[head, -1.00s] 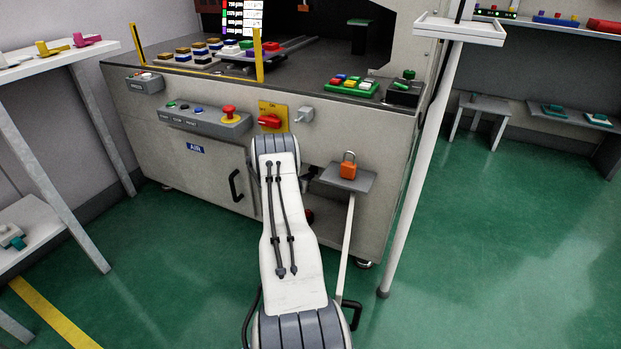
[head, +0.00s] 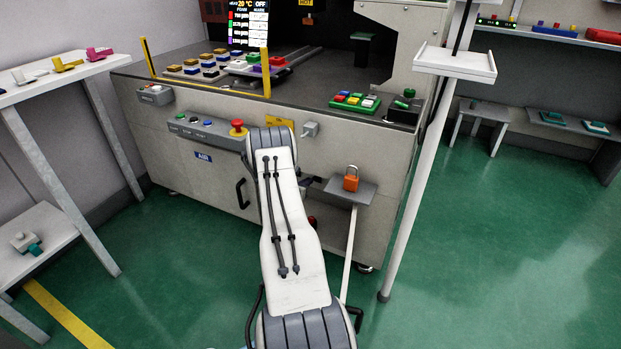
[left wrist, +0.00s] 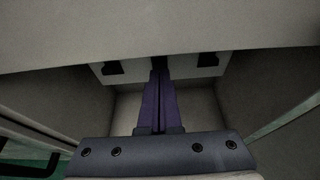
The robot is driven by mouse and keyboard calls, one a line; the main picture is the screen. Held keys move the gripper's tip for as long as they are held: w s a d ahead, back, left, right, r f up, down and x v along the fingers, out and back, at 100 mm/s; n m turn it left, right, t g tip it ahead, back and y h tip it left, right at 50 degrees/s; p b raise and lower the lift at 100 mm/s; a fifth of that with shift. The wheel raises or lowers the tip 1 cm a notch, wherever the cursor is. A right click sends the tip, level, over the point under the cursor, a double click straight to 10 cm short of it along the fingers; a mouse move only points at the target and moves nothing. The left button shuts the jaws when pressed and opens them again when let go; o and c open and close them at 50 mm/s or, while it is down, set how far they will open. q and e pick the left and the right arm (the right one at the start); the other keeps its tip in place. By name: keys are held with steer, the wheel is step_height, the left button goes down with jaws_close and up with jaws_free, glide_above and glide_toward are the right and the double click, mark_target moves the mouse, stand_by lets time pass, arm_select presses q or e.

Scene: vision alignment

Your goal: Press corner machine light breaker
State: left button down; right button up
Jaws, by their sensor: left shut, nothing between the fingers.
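The grey machine (head: 330,222) stands ahead in the head view. I cannot tell which control is the light breaker. My left arm reaches up to the machine front and hides most of its own gripper in the head view. In the left wrist view my left gripper (left wrist: 160,68) has its purple fingers shut together and empty, facing grey surfaces. I cannot tell whether the tips touch anything. My right gripper is not in view.
A small shelf (head: 363,189) with an orange padlock (head: 351,179) is right of my arm. A control strip with a red emergency button (head: 238,127) is left. A white post (head: 425,170) stands right. Green floor is clear at right.

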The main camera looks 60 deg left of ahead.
arm_select(q)
steer(key=p+v, duration=0.1)
steer(key=v, duration=0.2)
steer(key=shift+r+p, duration=0.35)
steer(key=shift+r, duration=0.1)
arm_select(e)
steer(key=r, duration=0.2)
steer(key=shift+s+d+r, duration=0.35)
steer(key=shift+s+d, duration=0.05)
arm_select(q)
steer(key=shift+s, duration=0.15)
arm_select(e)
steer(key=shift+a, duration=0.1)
